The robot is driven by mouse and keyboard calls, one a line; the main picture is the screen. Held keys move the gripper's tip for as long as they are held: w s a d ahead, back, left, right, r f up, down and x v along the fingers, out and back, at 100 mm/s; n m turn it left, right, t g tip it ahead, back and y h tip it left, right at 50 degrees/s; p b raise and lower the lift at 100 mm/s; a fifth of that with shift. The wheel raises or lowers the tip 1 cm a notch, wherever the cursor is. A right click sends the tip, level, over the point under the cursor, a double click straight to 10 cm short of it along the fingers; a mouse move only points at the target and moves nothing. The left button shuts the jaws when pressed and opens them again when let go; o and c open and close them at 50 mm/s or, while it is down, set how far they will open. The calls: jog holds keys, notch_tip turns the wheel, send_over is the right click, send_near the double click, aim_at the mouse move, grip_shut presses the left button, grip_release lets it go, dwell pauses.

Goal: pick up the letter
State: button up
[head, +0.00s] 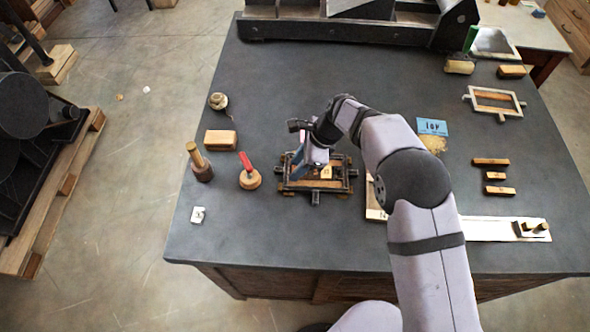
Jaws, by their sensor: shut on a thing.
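A small light wooden block with a dark mark, which looks like the letter (327,172), is at the tip of my gripper (320,166). My gripper points down and is shut on it. The letter is over or inside a dark metal frame with wooden strips (316,185); I cannot tell whether it touches the frame. My wrist hides part of the frame's far side. Another small pale block with a dark mark (198,215) lies alone near the table's left front edge.
A red-handled tool (249,178), a wooden-handled tool (199,164) and a wooden block (221,140) stand left of the frame. A shallow wooden tray (375,210) lies partly behind my arm. A blue card (432,127) and wooden strips (491,176) lie right.

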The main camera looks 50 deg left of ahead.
jog(key=shift+s+d+f, duration=0.1)
jog(key=shift+d+f, duration=0.05)
jog(key=shift+f, duration=0.15)
jog(key=shift+r+b, duration=0.35)
jog(key=shift+r, duration=0.1)
jog(key=r+b, duration=0.2)
jog(key=r, duration=0.7)
jog(key=shift+a+r+b, duration=0.15)
jog(key=shift+a+b, duration=0.05)
jog(key=shift+b, duration=0.2)
jog(key=w+d+r+m+t+b, duration=0.1)
jog(key=w+d+r+m, duration=0.15)
jog(key=w+d, duration=0.5)
jog(key=w+d+r+m+b, duration=0.1)
jog(key=w+d+r+m, duration=0.3)
jog(key=w, duration=0.6)
jog(key=shift+s+d+f+n+g, duration=0.15)
jog(key=shift+s+d+f+n, duration=0.75)
jog(key=shift+d, duration=0.9)
jog(key=shift+s+d+f+n+g, duration=0.1)
jog(key=shift+s+d+f+n, duration=0.75)
jog(key=shift+d, duration=1)
jog(key=shift+s+d+f+n+g, duration=0.15)
jog(key=shift+s+d+f+n, duration=0.7)
jog(key=shift+d, duration=0.95)
jog(key=shift+w+f+n, duration=0.1)
jog(key=shift+w+n, duration=0.05)
jog(key=shift+n, duration=0.1)
